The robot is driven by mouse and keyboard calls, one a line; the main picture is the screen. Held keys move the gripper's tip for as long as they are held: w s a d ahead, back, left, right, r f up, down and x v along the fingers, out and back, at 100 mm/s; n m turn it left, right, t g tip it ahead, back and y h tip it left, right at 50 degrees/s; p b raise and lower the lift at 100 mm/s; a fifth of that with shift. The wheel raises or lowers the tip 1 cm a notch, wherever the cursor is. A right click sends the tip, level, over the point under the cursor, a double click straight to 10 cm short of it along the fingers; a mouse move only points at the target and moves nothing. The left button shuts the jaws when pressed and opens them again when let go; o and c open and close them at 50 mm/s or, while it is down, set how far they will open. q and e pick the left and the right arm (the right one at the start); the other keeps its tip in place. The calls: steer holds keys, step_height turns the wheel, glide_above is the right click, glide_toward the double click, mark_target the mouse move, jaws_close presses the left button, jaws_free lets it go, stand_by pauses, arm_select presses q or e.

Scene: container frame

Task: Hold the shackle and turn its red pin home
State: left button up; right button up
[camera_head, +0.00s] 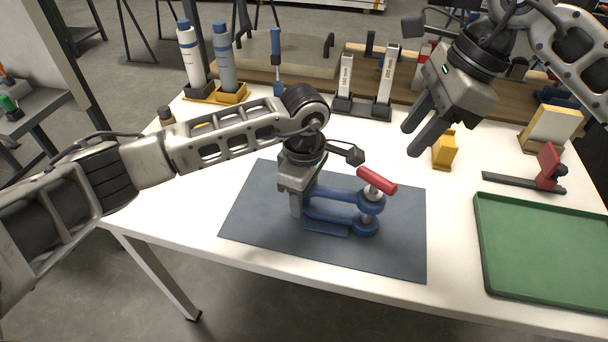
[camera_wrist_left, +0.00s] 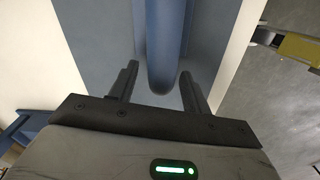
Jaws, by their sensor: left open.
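The blue shackle (camera_head: 335,193) lies on its side on the dark mat, its two eyes to the right and its bow toward my left gripper. The red pin (camera_head: 376,180) stands in the eyes, its red bar on top and some pale shank showing below the bar. My left gripper (camera_head: 297,207) is at the bow end. In the left wrist view the open fingers (camera_wrist_left: 157,88) stand either side of the blue bow (camera_wrist_left: 160,50), with gaps on both sides. My right gripper (camera_head: 421,137) hangs above the table, right of the shackle, fingers apart and empty.
The dark mat (camera_head: 255,215) lies on the white table. A green tray (camera_head: 545,285) is at the right. A red-and-black clamp (camera_head: 548,170) and a yellow block (camera_head: 445,150) stand behind it. Bottles (camera_head: 224,60) and upright white blocks (camera_head: 387,75) line the back.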

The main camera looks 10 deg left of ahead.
arm_select(q)
steer(key=shift+f, duration=0.6)
jaws_close()
stand_by(1.0)
